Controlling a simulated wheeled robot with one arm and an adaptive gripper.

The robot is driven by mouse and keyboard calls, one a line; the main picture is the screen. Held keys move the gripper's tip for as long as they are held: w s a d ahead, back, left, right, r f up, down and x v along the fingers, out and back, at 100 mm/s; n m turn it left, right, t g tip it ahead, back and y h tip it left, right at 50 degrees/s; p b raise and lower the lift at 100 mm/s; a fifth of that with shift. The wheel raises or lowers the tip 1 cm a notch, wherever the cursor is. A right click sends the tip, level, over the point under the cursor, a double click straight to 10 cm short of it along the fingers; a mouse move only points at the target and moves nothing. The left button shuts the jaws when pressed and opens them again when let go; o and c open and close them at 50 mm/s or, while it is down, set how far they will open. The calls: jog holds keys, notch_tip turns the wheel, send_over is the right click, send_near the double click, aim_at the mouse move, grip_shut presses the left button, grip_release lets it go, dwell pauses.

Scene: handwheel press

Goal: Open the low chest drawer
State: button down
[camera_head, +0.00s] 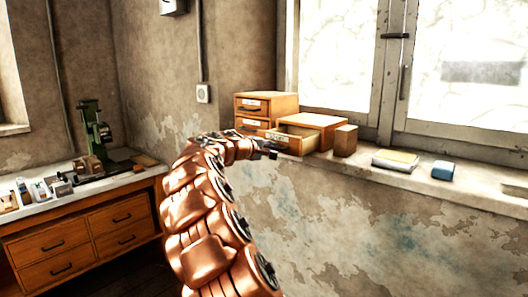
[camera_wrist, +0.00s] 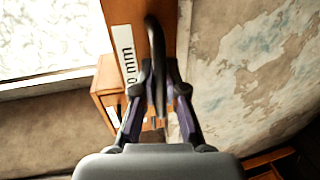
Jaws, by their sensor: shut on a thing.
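The low wooden chest (camera_head: 318,122) stands on the windowsill. Its drawer (camera_head: 292,140) is pulled partly out toward the room, and its pale inside shows from above. In the wrist view, the orange-brown drawer front (camera_wrist: 166,14) carries a white label (camera_wrist: 124,55) ending in "mm". A dark curved handle (camera_wrist: 153,32) stands out from the front. My gripper (camera_wrist: 160,78) is shut on this handle, with a finger on each side. In the head view, my gripper (camera_head: 268,151) is at the drawer's front, small and partly hidden by my copper arm.
A taller chest with drawers (camera_head: 266,102) stands behind and left of the low chest. A small wooden block (camera_head: 346,140), a yellow-topped box (camera_head: 396,160) and a blue box (camera_head: 443,170) sit on the sill. A workbench (camera_head: 90,222) with a green press (camera_head: 94,135) is at left.

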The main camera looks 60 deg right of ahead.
jog(key=shift+a, duration=0.1)
jog(key=c, duration=1.2)
grip_release()
jog(key=v, duration=1.2)
jog(key=shift+w, duration=0.1)
